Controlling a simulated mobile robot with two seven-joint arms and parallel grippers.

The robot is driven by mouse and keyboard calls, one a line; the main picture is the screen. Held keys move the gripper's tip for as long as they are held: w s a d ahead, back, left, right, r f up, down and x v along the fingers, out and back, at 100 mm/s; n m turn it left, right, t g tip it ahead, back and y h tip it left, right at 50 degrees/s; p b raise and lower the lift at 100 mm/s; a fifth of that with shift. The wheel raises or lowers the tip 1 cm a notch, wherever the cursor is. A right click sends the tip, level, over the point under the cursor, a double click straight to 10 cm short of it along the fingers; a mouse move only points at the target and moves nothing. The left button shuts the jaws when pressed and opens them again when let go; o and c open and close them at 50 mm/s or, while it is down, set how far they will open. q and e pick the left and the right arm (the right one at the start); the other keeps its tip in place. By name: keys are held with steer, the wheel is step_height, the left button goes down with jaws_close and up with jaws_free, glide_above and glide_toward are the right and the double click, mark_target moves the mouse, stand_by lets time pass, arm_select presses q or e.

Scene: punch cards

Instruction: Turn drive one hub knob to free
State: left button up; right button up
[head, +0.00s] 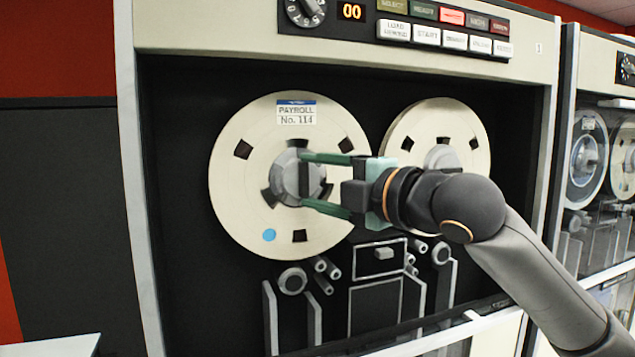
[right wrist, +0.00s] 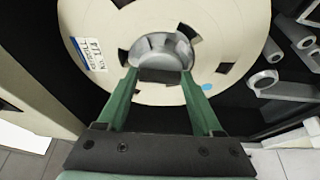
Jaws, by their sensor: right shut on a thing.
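Drive one's tape reel (head: 240,200), cream with a "PAYROLL No. 114" label (head: 296,113), is mounted at the left of the dark tape bay. Its grey hub knob (head: 314,181) stands out at the reel's middle, with a raised grip bar. My right gripper (head: 304,180) comes in from the right, one green finger above the bar and one below, shut on the knob. In the right wrist view the two fingertips (right wrist: 160,76) lie either side of the knob's bar (right wrist: 161,74), in front of the round grey hub (right wrist: 157,47). My left gripper is in neither view.
A second cream reel (head: 437,118) sits behind my right gripper and wrist. Guide rollers and a head block (head: 376,261) lie below. A dial (head: 305,12) and lit buttons (head: 452,16) line the top panel. Another drive (head: 590,150) stands at the right.

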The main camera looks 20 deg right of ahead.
steer(key=o, duration=1.4)
steer(key=shift+c, duration=0.2)
steer(key=b+v, duration=0.3)
steer(key=v, duration=0.9)
steer(key=shift+s, duration=0.3)
steer(key=shift+d, duration=0.15)
